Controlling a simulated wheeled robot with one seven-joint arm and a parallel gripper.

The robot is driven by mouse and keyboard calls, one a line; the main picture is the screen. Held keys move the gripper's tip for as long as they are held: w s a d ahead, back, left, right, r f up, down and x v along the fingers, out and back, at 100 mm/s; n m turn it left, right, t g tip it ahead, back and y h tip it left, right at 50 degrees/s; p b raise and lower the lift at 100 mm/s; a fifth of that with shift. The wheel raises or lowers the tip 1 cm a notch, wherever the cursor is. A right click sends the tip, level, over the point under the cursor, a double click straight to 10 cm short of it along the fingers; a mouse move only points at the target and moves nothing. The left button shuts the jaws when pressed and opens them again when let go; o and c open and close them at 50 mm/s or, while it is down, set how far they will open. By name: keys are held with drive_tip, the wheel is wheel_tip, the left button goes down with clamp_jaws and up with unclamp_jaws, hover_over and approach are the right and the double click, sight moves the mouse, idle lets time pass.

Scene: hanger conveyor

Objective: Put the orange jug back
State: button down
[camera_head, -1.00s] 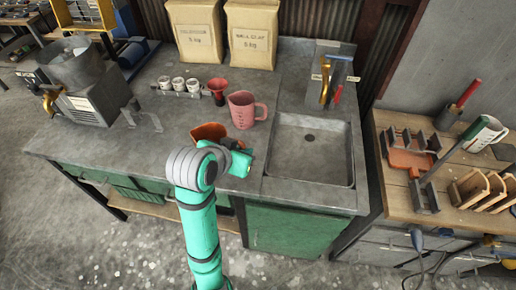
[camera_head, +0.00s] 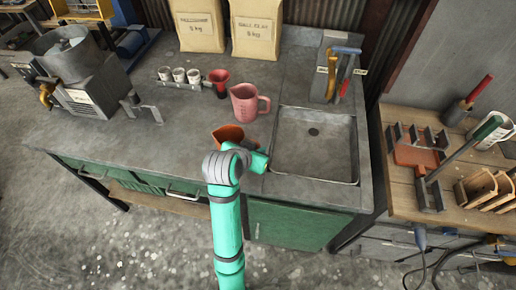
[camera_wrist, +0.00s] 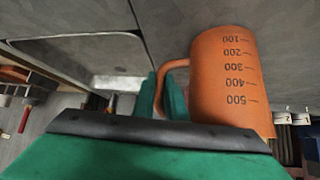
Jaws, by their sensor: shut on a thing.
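The orange jug (camera_head: 226,135) is near the front edge of the grey bench, left of the sink, partly hidden behind my arm. The wrist view shows the jug (camera_wrist: 228,82) upside down in the picture, with its black scale facing the camera. My gripper (camera_wrist: 163,98) is shut on the jug's handle (camera_wrist: 172,72). In the head view my wrist hides the fingers. I cannot tell whether the jug's base touches the bench.
A pink jug (camera_head: 245,103) stands behind the orange one, beside a red funnel (camera_head: 219,82) and white cups (camera_head: 179,75). The sink (camera_head: 315,145) lies to the right. A mixer machine (camera_head: 78,78) stands at the left. Bare bench (camera_head: 150,140) lies left of the jug.

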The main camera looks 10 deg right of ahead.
drive_tip(key=c, duration=1.8)
unclamp_jaws()
drive_tip(key=v, duration=1.2)
